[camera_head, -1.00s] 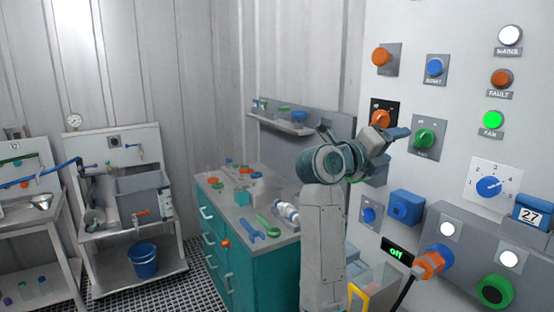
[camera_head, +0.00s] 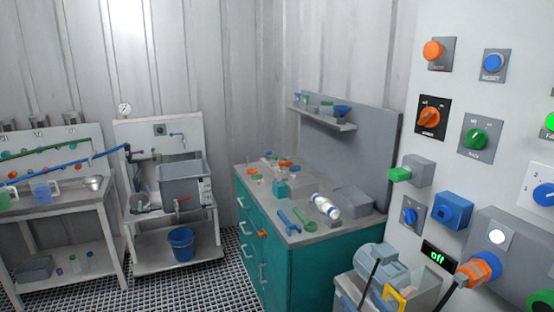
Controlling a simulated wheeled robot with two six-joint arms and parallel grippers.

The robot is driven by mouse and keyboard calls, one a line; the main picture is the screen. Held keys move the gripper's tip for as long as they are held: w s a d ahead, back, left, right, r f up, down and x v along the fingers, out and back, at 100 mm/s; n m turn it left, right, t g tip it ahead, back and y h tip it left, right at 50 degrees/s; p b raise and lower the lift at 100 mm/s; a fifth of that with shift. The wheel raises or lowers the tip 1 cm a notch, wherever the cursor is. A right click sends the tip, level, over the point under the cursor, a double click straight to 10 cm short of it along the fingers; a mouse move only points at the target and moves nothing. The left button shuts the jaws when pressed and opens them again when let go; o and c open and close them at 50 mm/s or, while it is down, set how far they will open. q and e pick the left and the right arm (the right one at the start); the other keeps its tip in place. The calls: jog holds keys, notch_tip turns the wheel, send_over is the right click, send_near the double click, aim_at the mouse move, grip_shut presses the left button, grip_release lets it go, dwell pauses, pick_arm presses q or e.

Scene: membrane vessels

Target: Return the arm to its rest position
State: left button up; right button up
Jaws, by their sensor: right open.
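Neither of my grippers shows in the head view now, and no part of my arms can be made out. The control panel (camera_head: 398,225) fills the right side. It carries an orange rotary switch (camera_head: 429,117), a green knob (camera_head: 478,136), a blue button (camera_head: 494,62) and a grey box with a green end (camera_head: 410,172). The space in front of the panel is clear of my arm.
A teal cabinet (camera_head: 338,262) with tools and a bottle (camera_head: 325,206) on top stands left of the panel. A bin (camera_head: 420,297) with a grey motor-like part (camera_head: 378,262) stands below the panel. A sink bench (camera_head: 150,263), a blue bucket (camera_head: 181,243) and open grated floor (camera_head: 226,281) lie left.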

jog(key=s+d+f+n+g+h, duration=0.1)
jog(key=s+d+f+g+h, duration=0.2)
jog(key=s+f+g, duration=0.75)
jog(key=s+d+f+g+h, duration=0.25)
jog(key=s+f, duration=0.35)
jog(key=s, duration=0.3)
jog(key=s+d+f+g+h, duration=0.1)
jog(key=s+d+f, duration=0.35)
jog(key=s, duration=0.35)
notch_tip(320, 180, down, 30)
jog(key=d+m+g, duration=0.1)
jog(key=d, duration=0.1)
jog(key=s+f+g, duration=0.1)
jog(key=s+f, duration=1.7)
jog(key=f, duration=0.1)
jog(key=shift+d+f, duration=0.25)
jog(key=shift+d, duration=0.15)
